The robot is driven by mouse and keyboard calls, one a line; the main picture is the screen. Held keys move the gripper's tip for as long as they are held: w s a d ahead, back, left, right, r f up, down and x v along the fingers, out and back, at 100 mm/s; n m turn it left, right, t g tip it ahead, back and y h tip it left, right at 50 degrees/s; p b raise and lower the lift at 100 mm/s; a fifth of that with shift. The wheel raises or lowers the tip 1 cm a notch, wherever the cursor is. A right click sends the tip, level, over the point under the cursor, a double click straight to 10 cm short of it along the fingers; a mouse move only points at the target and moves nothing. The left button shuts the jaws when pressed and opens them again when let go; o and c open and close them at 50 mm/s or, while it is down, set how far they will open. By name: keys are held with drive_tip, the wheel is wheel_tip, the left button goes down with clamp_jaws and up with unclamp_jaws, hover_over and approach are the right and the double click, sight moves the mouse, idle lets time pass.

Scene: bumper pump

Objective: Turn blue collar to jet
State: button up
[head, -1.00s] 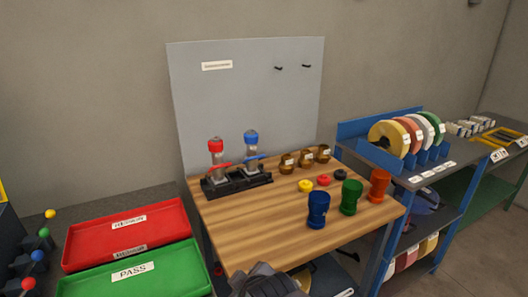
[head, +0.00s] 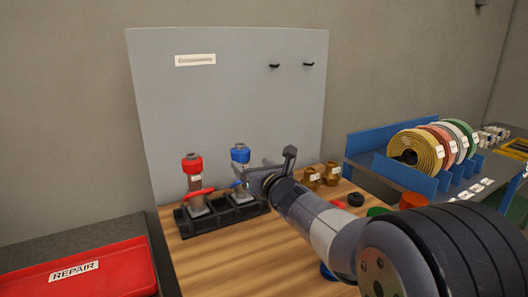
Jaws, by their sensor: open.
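The unit with the blue collar (head: 240,153) stands upright at the right side of a black holder (head: 222,217) on the wooden table. Its collar top is clear, but my gripper partly covers its lower body. A matching unit with a red collar (head: 192,163) and a red lever stands to its left in the same holder. My gripper (head: 264,166) is open, just right of the blue unit at about the height below its collar. One finger reaches toward the unit; whether it touches cannot be told.
A grey board (head: 230,100) stands behind the table (head: 225,262). Amber pots (head: 312,178) sit right of my gripper, partly behind my arm. A red REPAIR tray (head: 100,290) lies at the left. A blue rack (head: 395,172) with several rolls stands at the right.

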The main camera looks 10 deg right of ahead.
sight(238, 149)
drive_tip(key=shift+w+d+n, duration=0.15)
drive_tip(key=shift+w+n, duration=0.55)
drive_tip(key=shift+w, duration=0.1)
drive_tip(key=shift+w+r, duration=0.1)
drive_tip(key=shift+w, duration=0.15)
drive_tip(key=p+x, duration=0.2)
drive_tip(key=x, duration=0.8)
drive_tip(key=shift+a+p, duration=0.2)
drive_tip(key=shift+p, duration=0.1)
drive_tip(key=shift+c, duration=0.5)
drive_tip(key=c, duration=0.9)
